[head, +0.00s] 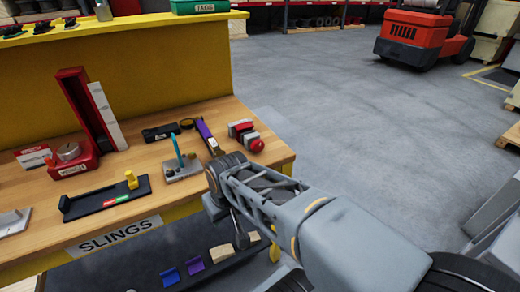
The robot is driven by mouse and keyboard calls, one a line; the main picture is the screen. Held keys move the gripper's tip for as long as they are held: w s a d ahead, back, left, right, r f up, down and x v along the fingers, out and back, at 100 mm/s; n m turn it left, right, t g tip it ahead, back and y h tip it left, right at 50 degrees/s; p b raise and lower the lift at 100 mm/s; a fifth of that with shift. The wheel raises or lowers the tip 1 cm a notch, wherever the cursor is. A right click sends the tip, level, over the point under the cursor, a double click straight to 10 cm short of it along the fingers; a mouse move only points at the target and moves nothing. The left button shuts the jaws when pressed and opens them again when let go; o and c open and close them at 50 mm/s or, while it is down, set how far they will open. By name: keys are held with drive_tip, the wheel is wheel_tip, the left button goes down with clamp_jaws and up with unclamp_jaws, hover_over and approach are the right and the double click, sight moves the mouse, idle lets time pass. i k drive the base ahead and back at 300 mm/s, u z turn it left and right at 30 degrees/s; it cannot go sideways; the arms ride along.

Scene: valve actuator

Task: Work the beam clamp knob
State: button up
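No label that I can read says beam clamp. A small red and grey block with a round red knob (257,146) lies near the bench's right edge and may be the clamp. My gripper (213,147) is over the bench's right part, to the left of this block and apart from it in the picture. It points toward the back of the bench, beside a purple and yellow piece (204,129). Whether it touches that piece is unclear. My wrist hides much of the gripper, so its fingers cannot be made out.
A yellow panel (120,75) rises behind. Open floor lies right; a red forklift (412,35) stands far back.

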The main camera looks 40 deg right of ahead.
sight(258, 145)
drive_tip(key=k, duration=0.45)
drive_tip(key=u, duration=1)
drive_tip(key=i, duration=0.9)
drive_tip(key=z, duration=1.6)
